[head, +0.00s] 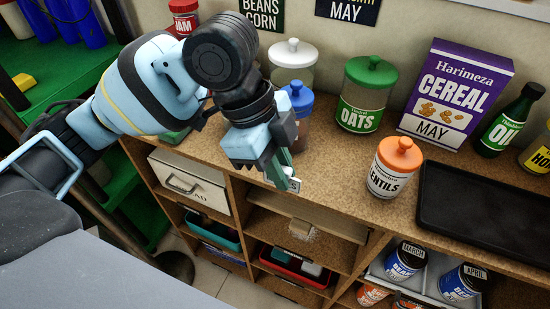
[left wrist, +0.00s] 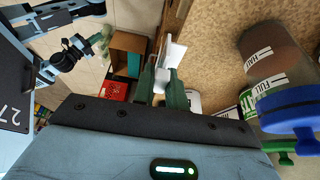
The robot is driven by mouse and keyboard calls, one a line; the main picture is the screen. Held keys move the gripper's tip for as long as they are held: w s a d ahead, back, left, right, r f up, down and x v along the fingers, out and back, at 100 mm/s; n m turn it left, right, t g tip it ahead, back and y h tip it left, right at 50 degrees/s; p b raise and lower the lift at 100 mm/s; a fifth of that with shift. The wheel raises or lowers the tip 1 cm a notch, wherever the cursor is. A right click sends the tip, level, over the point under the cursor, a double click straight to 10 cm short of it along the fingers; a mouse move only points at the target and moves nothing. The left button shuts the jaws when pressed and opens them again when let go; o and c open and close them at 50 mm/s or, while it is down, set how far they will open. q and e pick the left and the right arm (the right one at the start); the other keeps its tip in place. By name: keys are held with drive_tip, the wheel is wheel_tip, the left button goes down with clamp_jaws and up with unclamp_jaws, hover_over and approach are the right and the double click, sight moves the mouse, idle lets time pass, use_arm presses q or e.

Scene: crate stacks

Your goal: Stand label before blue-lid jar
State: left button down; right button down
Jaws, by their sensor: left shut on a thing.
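My left gripper (head: 287,180) hangs over the front edge of the wooden counter, its green fingers shut on a small white label (head: 294,185). In the left wrist view the label (left wrist: 173,52) shows as a white folded piece between the fingertips (left wrist: 166,82), clear of the counter edge. The blue-lid jar (head: 300,131) stands on the counter just behind the gripper, partly hidden by it. In the left wrist view its clear body (left wrist: 268,62) and blue lid (left wrist: 303,108) are at the right. A distant arm at the upper left there seems mine; its fingers are too small to judge.
A white-lid jar (head: 291,66), a green-lid oats jar (head: 367,96) and a purple cereal box (head: 456,92) stand along the wall. An orange-lid lentils jar (head: 393,169) and a black tray (head: 482,205) are to the right. Shelf compartments are below.

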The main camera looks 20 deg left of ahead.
use_arm(q)
drive_tip(key=w+a, duration=0.2)
drive_tip(key=w, duration=0.1)
drive_tip(key=shift+w+f, duration=0.1)
drive_tip(key=shift+f, duration=0.1)
drive_tip(key=shift+w+a, duration=0.35)
drive_tip(key=shift+w, duration=0.1)
drive_tip(key=f, duration=0.3)
drive_tip(key=shift+w+a+f+b, duration=0.15)
drive_tip(key=shift+w+b, duration=0.05)
drive_tip(key=shift+b, duration=0.2)
drive_tip(key=shift+f, duration=0.2)
drive_tip(key=c, duration=1.4)
unclamp_jaws()
drive_tip(key=shift+f, duration=0.1)
drive_tip(key=shift+c, duration=0.2)
